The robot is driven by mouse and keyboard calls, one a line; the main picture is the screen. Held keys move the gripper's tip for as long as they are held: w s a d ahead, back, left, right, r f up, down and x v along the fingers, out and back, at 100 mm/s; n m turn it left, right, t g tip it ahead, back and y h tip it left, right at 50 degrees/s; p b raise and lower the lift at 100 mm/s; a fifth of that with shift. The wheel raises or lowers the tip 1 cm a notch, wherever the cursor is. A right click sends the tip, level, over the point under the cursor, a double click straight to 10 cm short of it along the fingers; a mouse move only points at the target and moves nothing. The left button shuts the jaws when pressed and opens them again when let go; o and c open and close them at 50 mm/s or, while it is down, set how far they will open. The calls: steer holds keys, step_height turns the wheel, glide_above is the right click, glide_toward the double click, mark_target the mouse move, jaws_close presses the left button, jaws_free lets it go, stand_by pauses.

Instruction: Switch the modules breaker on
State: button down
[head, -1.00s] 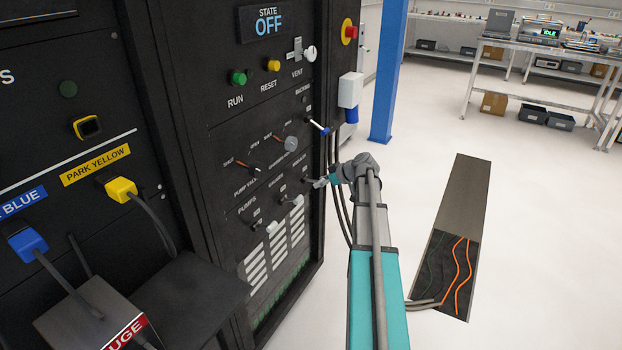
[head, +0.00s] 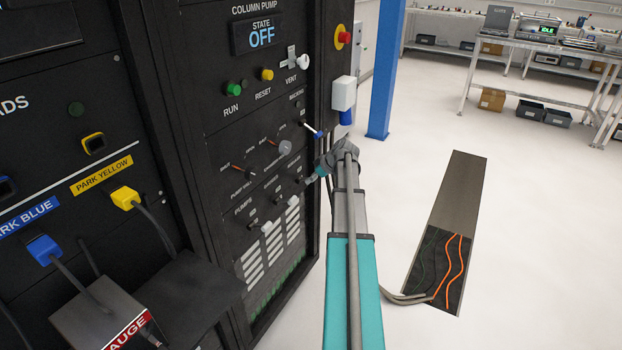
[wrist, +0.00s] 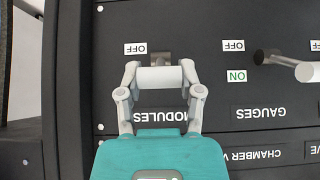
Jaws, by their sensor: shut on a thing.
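The modules breaker (wrist: 160,59) is on the black panel in the wrist view, which shows the panel upside down. Its label reads MODULES, and an OFF label sits beside its metal pivot. My gripper (wrist: 160,80) is shut on the breaker's pale handle, with one finger on each side. The breaker's ON label does not show; my gripper covers part of that area. In the head view my gripper (head: 311,179) is at the right side of the lower pump panel, and the handle is too small to make out there.
The gauges breaker (wrist: 308,72) is to the right in the wrist view, with OFF and ON labels. In the head view a backing valve lever (head: 312,130) sticks out just above my gripper. A white box (head: 344,93) is on the cabinet's side.

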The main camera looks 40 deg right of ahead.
steer(key=shift+s+a, duration=0.15)
steer(key=shift+c, duration=1.8)
jaws_free()
steer(key=shift+s, duration=0.1)
steer(key=shift+o, duration=0.6)
steer(key=shift+d, duration=0.2)
